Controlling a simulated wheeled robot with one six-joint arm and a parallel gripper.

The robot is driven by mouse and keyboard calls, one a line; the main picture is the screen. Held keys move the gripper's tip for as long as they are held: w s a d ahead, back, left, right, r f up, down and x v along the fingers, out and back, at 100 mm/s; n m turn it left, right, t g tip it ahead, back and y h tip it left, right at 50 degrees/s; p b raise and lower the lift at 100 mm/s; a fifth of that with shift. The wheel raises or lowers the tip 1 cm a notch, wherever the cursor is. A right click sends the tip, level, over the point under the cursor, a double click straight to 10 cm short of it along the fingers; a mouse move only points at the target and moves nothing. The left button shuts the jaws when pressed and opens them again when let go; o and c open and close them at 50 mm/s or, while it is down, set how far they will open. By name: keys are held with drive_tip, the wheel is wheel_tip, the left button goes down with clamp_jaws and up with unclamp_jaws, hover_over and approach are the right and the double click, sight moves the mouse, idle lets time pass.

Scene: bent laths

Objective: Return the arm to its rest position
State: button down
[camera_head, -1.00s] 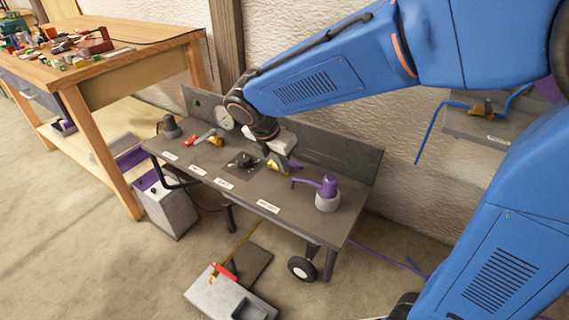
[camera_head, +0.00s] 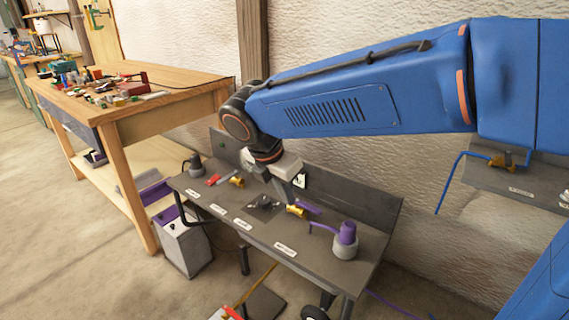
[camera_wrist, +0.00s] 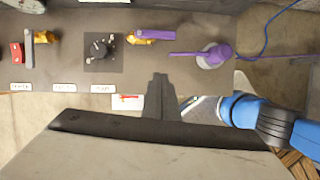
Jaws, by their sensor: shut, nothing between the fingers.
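My blue arm reaches from the right across the head view and bends down over a low dark metal bench (camera_head: 222,192). My gripper (camera_head: 290,198) hangs at its end, above the bench's right half. In the wrist view my gripper (camera_wrist: 159,80) shows as dark fingers together, with nothing between them. The bench top lies beyond the fingertips, and the fingers look clear of the things on it. A yellow clamp (camera_head: 297,211) with a purple piece is close to the gripper in the head view. The exact gap cannot be told.
A purple-topped grey pot (camera_head: 346,243) stands at the bench's right end. A black knob fixture (camera_head: 263,203), another yellow clamp (camera_head: 237,182) and a red piece (camera_head: 213,180) are further left. A wooden workbench (camera_head: 170,97) stands left. A wall shelf (camera_head: 520,180) holds a bent blue lath (camera_head: 450,180).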

drive_tip(key=s+d+f+m+y, duration=0.1)
drive_tip(key=s+d+m, duration=0.4)
drive_tip(key=d+m, duration=0.5)
drive_tip(key=s+d+f+m+y, duration=0.1)
drive_tip(key=s+d+m+y, duration=0.1)
drive_tip(key=s+d+m, duration=0.75)
drive_tip(key=s+d+f+m+t, duration=0.1)
drive_tip(key=s+d+f+m, duration=0.2)
drive_tip(key=d+m, duration=0.4)
drive_tip(key=shift+s+d+t, duration=0.15)
drive_tip(key=shift+s+t, duration=0.05)
drive_tip(key=shift+t, duration=0.1)
drive_tip(key=shift+f+m, duration=0.1)
drive_tip(key=shift+m, duration=0.15)
